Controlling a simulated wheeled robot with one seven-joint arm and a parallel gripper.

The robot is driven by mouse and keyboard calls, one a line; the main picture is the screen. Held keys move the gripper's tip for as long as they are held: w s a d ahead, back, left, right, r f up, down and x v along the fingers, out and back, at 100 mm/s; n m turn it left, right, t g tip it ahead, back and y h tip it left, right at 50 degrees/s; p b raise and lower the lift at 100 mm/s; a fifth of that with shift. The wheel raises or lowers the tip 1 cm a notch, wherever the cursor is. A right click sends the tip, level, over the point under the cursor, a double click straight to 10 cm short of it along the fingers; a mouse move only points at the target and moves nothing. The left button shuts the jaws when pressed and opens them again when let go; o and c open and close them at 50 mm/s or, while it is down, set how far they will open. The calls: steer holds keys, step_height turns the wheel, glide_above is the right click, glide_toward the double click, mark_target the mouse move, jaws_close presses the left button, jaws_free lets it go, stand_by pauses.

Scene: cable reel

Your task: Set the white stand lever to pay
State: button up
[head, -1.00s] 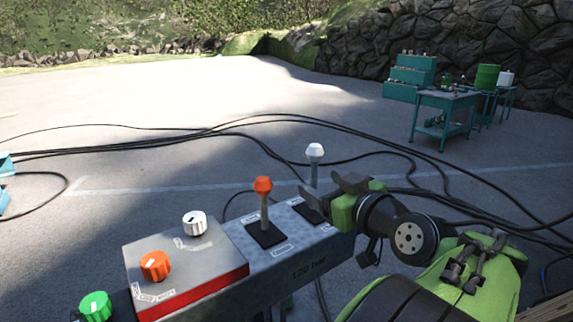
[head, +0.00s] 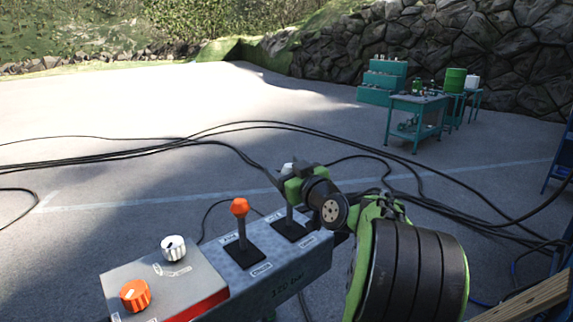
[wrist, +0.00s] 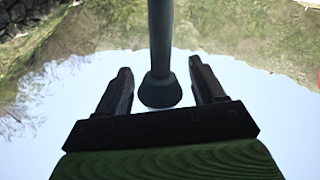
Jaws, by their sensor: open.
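The white-knobbed lever (head: 289,214) stands at the far right end of the grey control panel, close to upright in its dark slot plate. Its white knob (head: 286,168) is mostly hidden by my gripper (head: 284,176) in the head view. In the wrist view the picture is upside down, and the lever's shaft (wrist: 160,40) and its shaded knob (wrist: 160,93) lie between the two fingers of my gripper (wrist: 161,70). The fingers are open, with a gap on each side of the lever. The labels by the slot are too small to read surely.
An orange-knobbed lever (head: 240,207) stands just left of the white one. A white dial (head: 173,249) and an orange dial (head: 135,295) sit on the panel's near left part. Black cables (head: 230,128) cross the ground behind. A teal workbench (head: 417,105) stands far off.

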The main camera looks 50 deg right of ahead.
steer(key=shift+c, duration=0.2)
jaws_close()
steer(key=shift+w+r+p, duration=0.1)
steer(key=shift+w+p, duration=0.25)
steer(key=shift+p, duration=0.05)
steer(key=w+g+p, duration=0.1)
steer(key=w+f+g+y+p, duration=0.1)
steer(key=w+g+p, duration=0.1)
steer(key=w+f+g+p, duration=0.1)
steer(key=w+p, duration=0.1)
steer(key=shift+w+d+n+g, duration=0.15)
steer(key=shift+d+n+g, duration=0.15)
steer(key=shift+n+g, duration=0.1)
steer(key=shift+o, duration=0.2)
jaws_free()
